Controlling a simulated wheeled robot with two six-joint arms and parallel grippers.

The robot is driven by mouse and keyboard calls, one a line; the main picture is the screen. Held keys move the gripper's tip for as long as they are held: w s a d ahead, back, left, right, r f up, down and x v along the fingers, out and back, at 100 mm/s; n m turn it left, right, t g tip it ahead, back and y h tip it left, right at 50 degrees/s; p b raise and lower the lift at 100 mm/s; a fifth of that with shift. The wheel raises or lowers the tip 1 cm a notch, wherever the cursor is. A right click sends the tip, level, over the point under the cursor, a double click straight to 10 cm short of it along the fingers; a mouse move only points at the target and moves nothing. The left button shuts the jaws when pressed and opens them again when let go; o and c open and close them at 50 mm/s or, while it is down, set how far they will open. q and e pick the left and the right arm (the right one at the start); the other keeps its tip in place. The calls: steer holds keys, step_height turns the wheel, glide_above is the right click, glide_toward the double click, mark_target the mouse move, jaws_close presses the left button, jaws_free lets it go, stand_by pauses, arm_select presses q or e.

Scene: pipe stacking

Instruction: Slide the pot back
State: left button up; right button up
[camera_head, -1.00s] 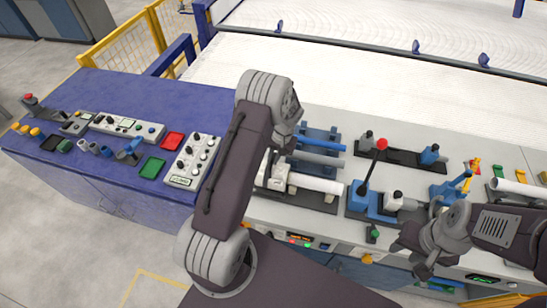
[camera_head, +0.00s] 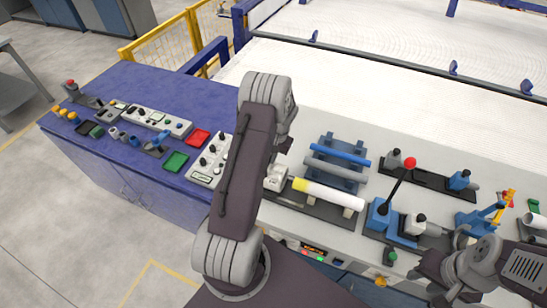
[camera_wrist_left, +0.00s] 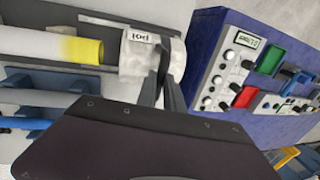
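The pot (camera_head: 276,178) is a pale grey block at the left end of a white pipe (camera_head: 345,197). In the left wrist view, the pot (camera_wrist_left: 137,57) carries a "pot" label. The pipe's yellow end (camera_wrist_left: 88,51) is bare, with a small gap between it and the pot. My left gripper (camera_wrist_left: 163,80) has its dark fingers close together at the pot, seemingly shut on it; the contact is partly hidden. In the head view, my left arm covers that gripper. My right gripper (camera_head: 441,297) hangs at the lower right, away from the pot; its finger opening is unclear.
A blue rack (camera_head: 335,165) with blue and grey pipes lies behind the white pipe. A red-knobbed lever fixture (camera_head: 385,205) stands to the right. A control box (camera_head: 210,158) and red and green trays (camera_head: 176,162) are on the blue table at left.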

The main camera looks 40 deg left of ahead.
mark_target(273, 169)
arm_select(q)
steer(key=o, duration=0.4)
steer(key=shift+a+r, duration=0.15)
steer(key=shift+a, duration=0.1)
steer(key=shift+s, duration=0.2)
steer(key=shift+w, duration=0.15)
step_height(273, 169, up, 9)
steer(key=d+b, duration=0.1)
steer(key=b, duration=0.1)
steer(key=shift+d, duration=0.3)
steer(key=shift+w, duration=0.1)
